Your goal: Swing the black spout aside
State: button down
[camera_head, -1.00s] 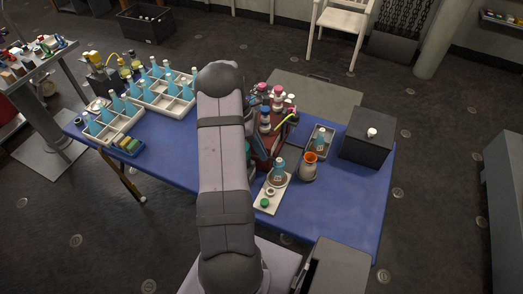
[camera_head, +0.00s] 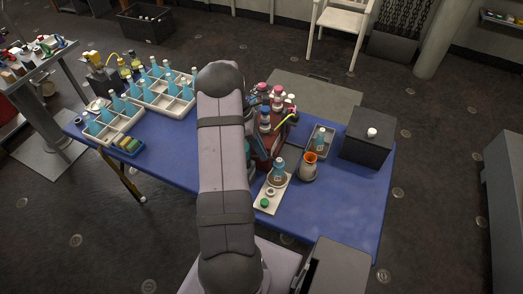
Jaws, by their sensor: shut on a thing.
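My own arm (camera_head: 222,160) stretches up the middle of the picture and covers part of the blue table. My gripper is hidden behind it, so I cannot see its jaws or what they hold. I cannot make out the black spout. A dark red caddy (camera_head: 268,148) with several bottles stands just right of the arm, partly covered by it. A yellow spout (camera_head: 286,121) sticks out from the bottles there.
A white tray (camera_head: 265,207) holds a blue bottle (camera_head: 278,171) and a green cap (camera_head: 264,202). An orange-rimmed beaker (camera_head: 308,168), a grey tray (camera_head: 328,131) and a black box (camera_head: 367,139) stand to the right. Bottle racks (camera_head: 180,106) stand left. The table's front right (camera_head: 340,215) is clear.

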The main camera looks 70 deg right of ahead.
dwell(0.5)
jog(key=w+a+m+t+y, duration=0.4)
jog(key=a+m+t, duration=0.3)
jog(key=m, duration=1.5)
jog(key=shift+w+a+r, duration=0.15)
jog(key=shift+w+a, duration=0.5)
jog(key=shift+a, duration=0.25)
jog(key=c, duration=1.9)
grip_release()
jog(key=shift+b, duration=0.3)
